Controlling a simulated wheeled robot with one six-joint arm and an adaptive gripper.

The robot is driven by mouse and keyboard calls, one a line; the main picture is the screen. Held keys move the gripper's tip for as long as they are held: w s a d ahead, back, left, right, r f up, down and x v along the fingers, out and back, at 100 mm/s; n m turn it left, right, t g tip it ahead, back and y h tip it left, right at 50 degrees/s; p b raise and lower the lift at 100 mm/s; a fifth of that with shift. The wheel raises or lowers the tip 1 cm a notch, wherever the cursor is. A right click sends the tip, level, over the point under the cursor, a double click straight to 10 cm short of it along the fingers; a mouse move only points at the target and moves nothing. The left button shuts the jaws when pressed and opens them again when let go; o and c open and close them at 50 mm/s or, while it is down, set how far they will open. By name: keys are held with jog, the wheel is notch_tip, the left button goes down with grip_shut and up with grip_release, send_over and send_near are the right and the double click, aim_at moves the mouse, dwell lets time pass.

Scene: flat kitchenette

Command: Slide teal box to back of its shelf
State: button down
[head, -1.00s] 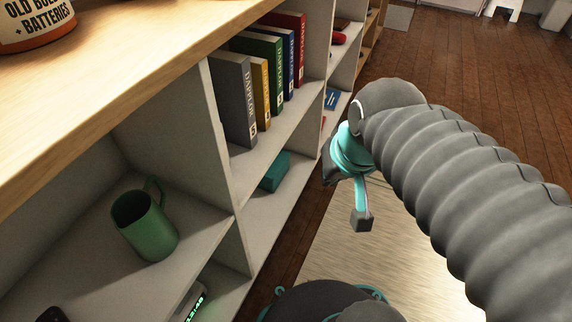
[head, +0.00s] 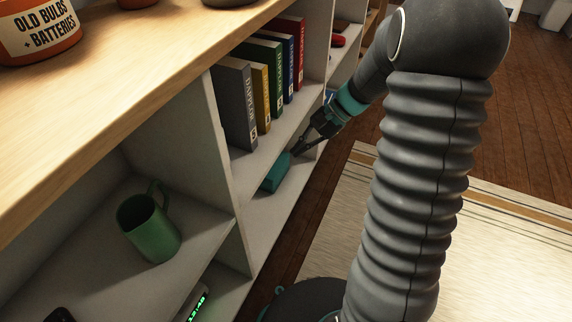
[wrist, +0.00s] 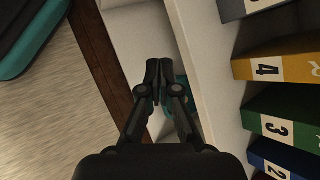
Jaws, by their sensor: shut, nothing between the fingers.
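The teal box (head: 275,174) lies on the lower shelf (head: 262,213), under the row of books and near the shelf's front edge. In the wrist view a bit of the teal box (wrist: 183,90) shows behind my fingers, which hide much of it. My gripper (head: 297,151) is shut and empty, pointing into the shelf opening at the far end of the box. It also shows in the wrist view (wrist: 157,64). I cannot tell whether the fingertips touch the box.
Several numbered books (head: 262,90) stand on the shelf above. A green mug (head: 150,228) and a digital clock (head: 196,306) are in the nearer compartments. White upright panels divide the bookcase. A pale rug (head: 335,215) and wooden floor lie in front.

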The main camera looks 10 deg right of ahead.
jog(key=w+d+f+m+t+y+p, duration=0.1)
jog(key=w+d+f+m+t+y, duration=0.2)
jog(key=f, duration=0.5)
jog(key=w+d+f+m+t+y, duration=0.1)
jog(key=w+d+f+m, duration=0.3)
jog(key=f, duration=0.4)
jog(key=w+d+f+m+t+y+p, duration=0.1)
jog(key=w+d+f+m+t+y, duration=0.2)
jog(key=f, duration=0.5)
jog(key=m+t, duration=0.4)
jog(key=m, duration=0.2)
send_near(282, 171)
jog(key=shift+h, duration=0.5)
jog(key=x, duration=0.7)
jog(key=shift+s+a+r+p, duration=0.1)
jog(key=shift+a+r+p, duration=0.05)
jog(key=shift+r+p, duration=0.25)
